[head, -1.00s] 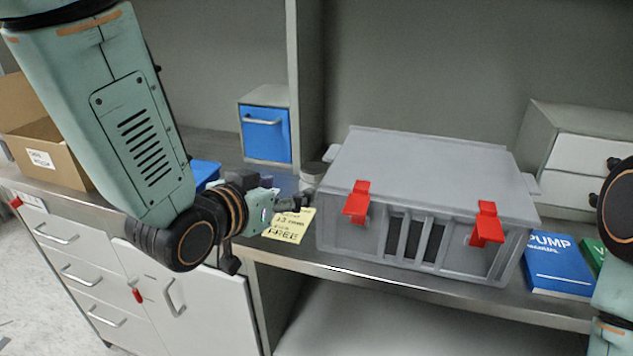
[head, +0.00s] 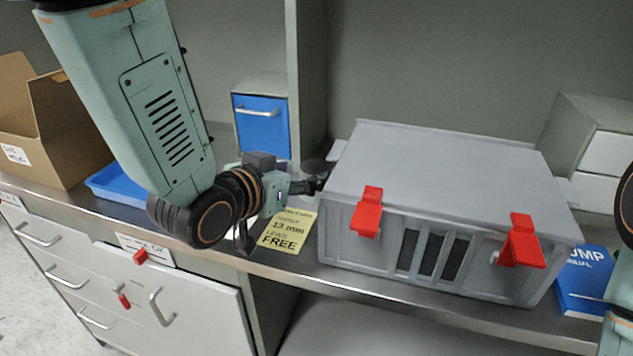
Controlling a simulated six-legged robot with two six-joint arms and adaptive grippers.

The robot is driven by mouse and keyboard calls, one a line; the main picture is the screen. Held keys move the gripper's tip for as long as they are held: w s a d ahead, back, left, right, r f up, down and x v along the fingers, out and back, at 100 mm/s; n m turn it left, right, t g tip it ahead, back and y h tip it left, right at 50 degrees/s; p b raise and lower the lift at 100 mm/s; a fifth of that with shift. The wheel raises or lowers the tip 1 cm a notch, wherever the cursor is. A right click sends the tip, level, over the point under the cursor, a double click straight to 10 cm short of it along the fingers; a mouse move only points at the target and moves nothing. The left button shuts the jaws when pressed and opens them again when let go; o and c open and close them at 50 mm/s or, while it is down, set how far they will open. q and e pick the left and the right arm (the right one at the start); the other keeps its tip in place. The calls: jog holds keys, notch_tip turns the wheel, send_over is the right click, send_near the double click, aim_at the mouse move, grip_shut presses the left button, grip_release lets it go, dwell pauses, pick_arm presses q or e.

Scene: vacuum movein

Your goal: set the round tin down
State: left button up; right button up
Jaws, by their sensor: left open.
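A small round grey tin (head: 318,167) with a dark top shows just left of the big grey case's back corner, partly hidden by my left gripper. My left gripper (head: 312,186) is open, its dark fingers pointing right, at the near side of the tin. I cannot tell whether the fingers touch the tin or what lies between them. My right gripper is out of view; only part of my right arm shows at the right edge.
The grey case (head: 450,170) with red latches fills the bench right of my left gripper. A yellow note (head: 287,231) lies in front. A blue-fronted box (head: 261,125) stands behind, a blue tray (head: 118,186) and cardboard box (head: 60,130) left, a blue manual (head: 585,280) right.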

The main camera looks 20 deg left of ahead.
aim_at(314, 167)
pick_arm(q)
jog(key=shift+w+d+f, duration=0.2)
jog(key=shift+w+d, duration=0.1)
jog(key=shift+w, duration=0.15)
jog(key=b+x, duration=0.1)
jog(key=x, duration=0.4)
jog(key=shift+a, duration=0.2)
jog(key=shift+w+d, duration=0.15)
jog(key=shift+r, duration=0.1)
jog(key=shift+c, duration=0.5)
jog(key=c, duration=1)
